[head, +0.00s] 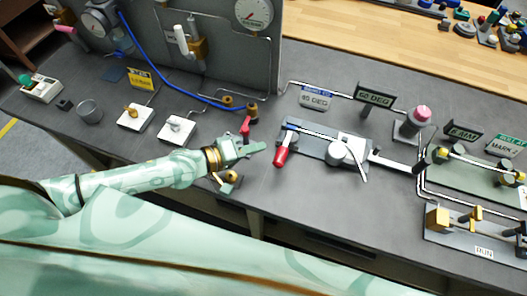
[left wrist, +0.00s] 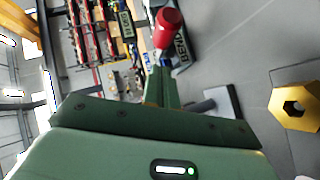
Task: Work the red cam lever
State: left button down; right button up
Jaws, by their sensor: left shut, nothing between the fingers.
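The red lever handle (head: 281,157) sticks out from the near left end of a grey fixture plate (head: 318,150) in the middle of the bench. Its white stem rises behind it to a blue part (head: 291,126). My left gripper (head: 262,147) is shut and empty, just left of the red handle. A small gap shows between the fingertips and the handle. In the left wrist view the red handle (left wrist: 168,28) lies just beyond the shut fingers (left wrist: 160,85). I cannot tell there whether they touch. My right gripper is not in view.
A smaller red lever (head: 246,126) and brass fitting (head: 252,111) stand behind my left gripper. A brass part (head: 230,183) lies below it. A round grey hub (head: 341,153) is on the plate. Signs (head: 374,95) stand behind. Bare bench lies in front of the plate.

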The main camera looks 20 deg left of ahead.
aim_at(277, 154)
pick_arm(q)
jog(key=shift+s+d+f, duration=0.1)
jog(key=shift+d+f, duration=0.2)
jog(key=shift+d, duration=0.35)
jog(key=shift+s+d+f, duration=0.1)
jog(key=shift+d+f, duration=0.2)
jog(key=shift+d, duration=0.35)
jog(key=shift+w, duration=0.1)
jog(key=shift+d+r+n+p, duration=0.15)
jog(key=shift+d+n+p, duration=0.25)
jog(key=shift+p, duration=0.8)
jog(key=shift+d+y, duration=0.2)
jog(key=shift+y, duration=0.1)
jog(key=shift+f, duration=0.35)
